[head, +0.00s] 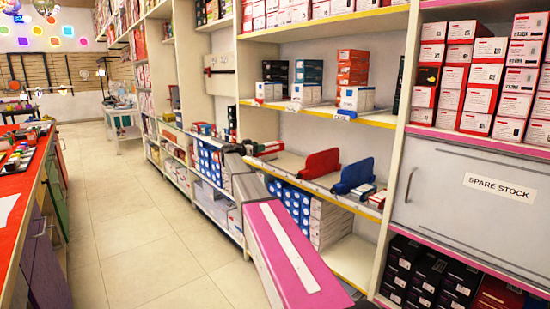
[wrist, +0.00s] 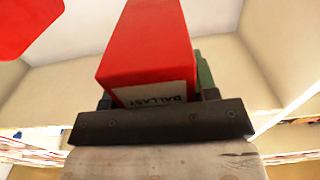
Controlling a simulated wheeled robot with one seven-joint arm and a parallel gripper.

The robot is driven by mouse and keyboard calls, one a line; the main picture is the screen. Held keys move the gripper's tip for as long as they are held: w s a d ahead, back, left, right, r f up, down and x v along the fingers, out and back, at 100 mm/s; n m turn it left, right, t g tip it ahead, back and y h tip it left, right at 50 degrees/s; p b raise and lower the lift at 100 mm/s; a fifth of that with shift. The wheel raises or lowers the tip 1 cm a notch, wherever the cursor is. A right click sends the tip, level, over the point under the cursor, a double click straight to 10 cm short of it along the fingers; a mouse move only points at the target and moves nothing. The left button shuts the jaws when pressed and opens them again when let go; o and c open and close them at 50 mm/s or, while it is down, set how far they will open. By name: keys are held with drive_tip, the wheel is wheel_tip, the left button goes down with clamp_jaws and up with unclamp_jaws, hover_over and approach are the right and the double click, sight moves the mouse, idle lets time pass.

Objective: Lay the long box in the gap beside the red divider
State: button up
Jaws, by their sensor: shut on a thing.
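In the wrist view, the long box (wrist: 150,45) is red with a white end label reading BALLAST, upside down. My gripper (wrist: 157,96) is shut on its near end, and the box points away from the wrist. The red divider (head: 310,163) stands on the yellow-edged shelf in the head view. A rounded red piece at the top left of the wrist view looks like the same divider (wrist: 25,25), apart from the box. In the head view, a small red part of the box (head: 270,147) shows beyond my arm, left of the divider; my arm hides the rest.
A blue divider (head: 352,176) stands right of the red one, with small boxes (head: 358,194) beside it. A grey SPARE STOCK panel (head: 470,200) is at right. The aisle floor (head: 130,220) is clear.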

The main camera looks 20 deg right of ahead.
sight(274, 143)
drive_tip(key=x, duration=1.1)
wheel_tip(274, 143, down, 2)
drive_tip(key=shift+f, duration=2.3)
drive_tip(key=shift+d+f, duration=0.25)
drive_tip(key=shift+f, duration=0.6)
drive_tip(key=o, duration=1.3)
drive_tip(key=shift+f, duration=0.15)
drive_tip(key=shift+c, duration=0.2)
